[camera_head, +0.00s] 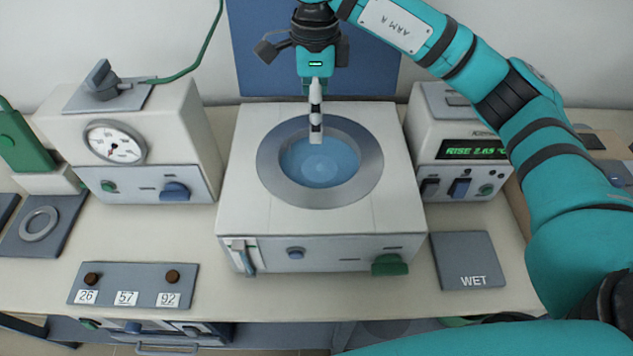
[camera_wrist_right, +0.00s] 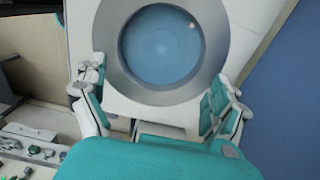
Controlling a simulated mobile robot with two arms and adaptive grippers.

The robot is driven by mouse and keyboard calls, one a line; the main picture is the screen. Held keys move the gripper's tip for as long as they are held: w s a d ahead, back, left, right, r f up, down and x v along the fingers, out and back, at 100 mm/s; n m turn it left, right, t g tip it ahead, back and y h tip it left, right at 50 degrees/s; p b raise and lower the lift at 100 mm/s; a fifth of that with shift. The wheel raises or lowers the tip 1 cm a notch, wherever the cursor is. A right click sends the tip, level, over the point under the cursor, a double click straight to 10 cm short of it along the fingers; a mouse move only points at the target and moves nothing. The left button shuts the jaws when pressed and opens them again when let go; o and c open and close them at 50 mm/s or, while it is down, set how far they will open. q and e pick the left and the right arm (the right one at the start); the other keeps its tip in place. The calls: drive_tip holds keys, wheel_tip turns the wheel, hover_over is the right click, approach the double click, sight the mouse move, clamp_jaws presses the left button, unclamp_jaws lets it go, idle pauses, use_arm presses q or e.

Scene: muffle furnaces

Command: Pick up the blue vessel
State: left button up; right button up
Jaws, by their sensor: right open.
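A round blue, water-like surface (camera_head: 320,165) fills the opening inside a wide grey ring (camera_head: 270,175) on top of a white box-shaped apparatus (camera_head: 240,195). I cannot make out a separate blue vessel there. The blue round also shows in the right wrist view (camera_wrist_right: 160,45). My right gripper (camera_head: 316,135) points down over the opening, seen edge-on in the head view. In the right wrist view the fingers of the right gripper (camera_wrist_right: 157,88) are spread wide with nothing between them. Its height above the blue surface is hard to tell. My left gripper is not in view.
A white unit with a dial gauge (camera_head: 114,141) stands left, and a white unit with a green display (camera_head: 472,150) stands right. In front lie a numbered panel (camera_head: 133,285) and a grey WET plate (camera_head: 467,260). A blue panel (camera_head: 265,75) stands behind.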

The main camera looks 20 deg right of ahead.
drive_tip(key=p, duration=0.3)
approach(319, 167)
drive_tip(key=f, duration=0.5)
drive_tip(key=shift+s+a+f, duration=0.25)
drive_tip(key=shift+s+a, duration=0.05)
drive_tip(key=shift+a, duration=0.1)
drive_tip(key=shift+d+f, duration=0.15)
drive_tip(key=shift+f, duration=0.3)
drive_tip(key=f, duration=0.1)
drive_tip(key=f+p, duration=0.2)
drive_tip(key=shift+w+d+f, duration=0.15)
drive_tip(key=shift+d+f, duration=0.15)
drive_tip(key=shift+f, duration=0.5)
drive_tip(key=shift+w+r, duration=0.1)
drive_tip(key=c, duration=1.7)
